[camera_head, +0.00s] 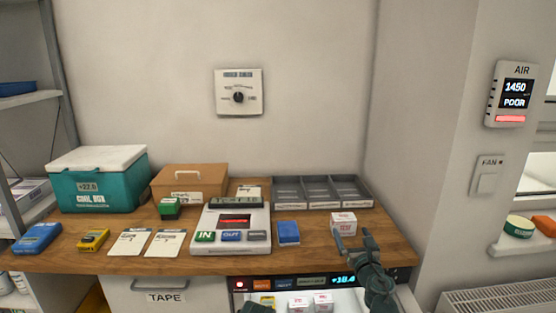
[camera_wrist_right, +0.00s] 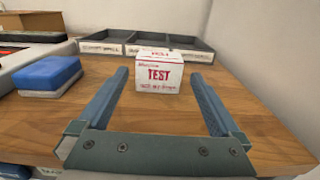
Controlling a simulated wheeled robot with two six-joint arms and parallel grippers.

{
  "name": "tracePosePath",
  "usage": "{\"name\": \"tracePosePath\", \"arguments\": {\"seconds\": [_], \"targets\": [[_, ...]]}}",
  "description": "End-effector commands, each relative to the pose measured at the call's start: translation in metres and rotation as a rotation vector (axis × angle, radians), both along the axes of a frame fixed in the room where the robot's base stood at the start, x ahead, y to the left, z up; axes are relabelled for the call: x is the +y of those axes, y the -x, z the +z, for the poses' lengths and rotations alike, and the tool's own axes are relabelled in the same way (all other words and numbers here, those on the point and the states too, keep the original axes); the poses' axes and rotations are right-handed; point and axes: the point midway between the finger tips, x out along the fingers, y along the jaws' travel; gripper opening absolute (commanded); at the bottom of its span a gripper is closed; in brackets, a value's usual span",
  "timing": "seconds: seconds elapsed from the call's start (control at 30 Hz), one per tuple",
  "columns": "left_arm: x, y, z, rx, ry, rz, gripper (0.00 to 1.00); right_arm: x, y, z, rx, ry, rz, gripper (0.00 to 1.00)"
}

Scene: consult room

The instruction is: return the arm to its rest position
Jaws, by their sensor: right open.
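My right gripper (camera_head: 354,243) is over the front right of the wooden counter (camera_head: 120,263). In the right wrist view its two fingers (camera_wrist_right: 160,74) are spread wide with nothing between them. A white and red TEST box (camera_head: 343,223) stands on the counter just beyond the fingertips. The box also shows in the right wrist view (camera_wrist_right: 158,76), upright and apart from both fingers. My left gripper cannot be made out; only a small dark piece shows at the bottom edge of the head view.
A grey divided tray (camera_head: 321,205) is behind the box. A blue block (camera_head: 288,232) and a white device with buttons (camera_head: 231,220) stand to the left. A teal cooler (camera_head: 98,184) is at the back left. Below the counter is a lit compartment with small boxes (camera_head: 299,304).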

Motion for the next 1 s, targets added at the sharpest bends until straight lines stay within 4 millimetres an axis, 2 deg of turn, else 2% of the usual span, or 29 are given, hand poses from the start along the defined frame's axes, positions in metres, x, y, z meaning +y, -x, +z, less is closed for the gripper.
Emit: {"name": "tracePosePath", "arguments": {"seconds": [0.03, 0.2, 0.43, 0.53, 0.6, 0.9, 1.0], "targets": [[0.000, 0.000, 0.000, 0.000, 0.000, 0.000, 1.00, 0.000, -0.014, 0.000, 0.000, 0.000, 0.001, 1.00], [0.000, 0.000, 0.000, 0.000, 0.000, 0.000, 1.00, 0.001, -0.047, 0.000, 0.000, 0.000, 0.001, 1.00], [0.000, 0.000, -0.001, 0.000, 0.000, 0.000, 1.00, 0.002, -0.080, -0.001, 0.000, 0.000, 0.001, 1.00], [0.000, 0.000, -0.006, 0.000, 0.000, 0.000, 1.00, 0.003, -0.079, -0.006, 0.000, 0.000, 0.000, 1.00], [0.000, 0.000, 0.000, 0.000, 0.000, 0.000, 1.00, 0.003, -0.078, 0.000, 0.000, 0.000, 0.000, 1.00], [0.000, 0.000, -0.002, 0.000, 0.000, 0.000, 1.00, 0.003, -0.078, -0.002, 0.000, 0.000, 0.000, 1.00], [0.000, 0.000, 0.000, 0.000, 0.000, 0.000, 1.00, 0.003, -0.069, 0.000, 0.000, 0.000, 0.000, 1.00]]}}
